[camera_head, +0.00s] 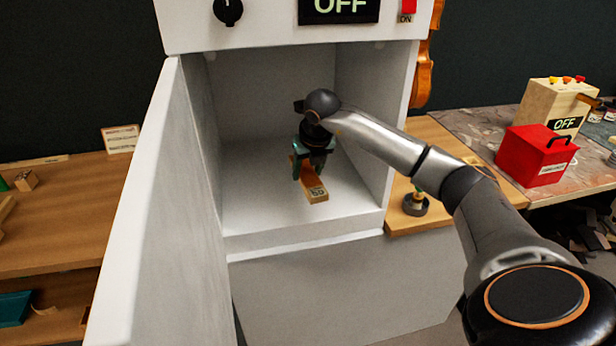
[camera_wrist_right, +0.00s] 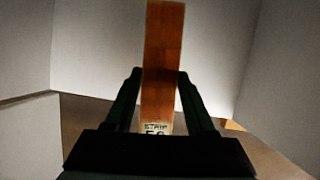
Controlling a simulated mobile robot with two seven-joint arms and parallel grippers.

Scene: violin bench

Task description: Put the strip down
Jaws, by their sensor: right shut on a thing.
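The strip (camera_head: 316,189) is a short orange-brown wooden piece with a pale end marked with dark figures. It is inside the open white cabinet (camera_head: 300,226), at or just above its floor; I cannot tell whether it touches. My right gripper (camera_head: 309,172) points down and is shut on the strip. In the right wrist view the strip (camera_wrist_right: 163,65) runs between the two fingers (camera_wrist_right: 160,100), and its pale end reads "STRIP" with a partly hidden number. My left gripper is not in view.
The cabinet door (camera_head: 160,220) stands open at the left. The cabinet's display (camera_head: 338,8) reads OFF. A wooden bench (camera_head: 60,220) is at the left. At the right are a red box (camera_head: 535,158) and a small round-based item (camera_head: 415,204). The cabinet floor around the strip looks clear.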

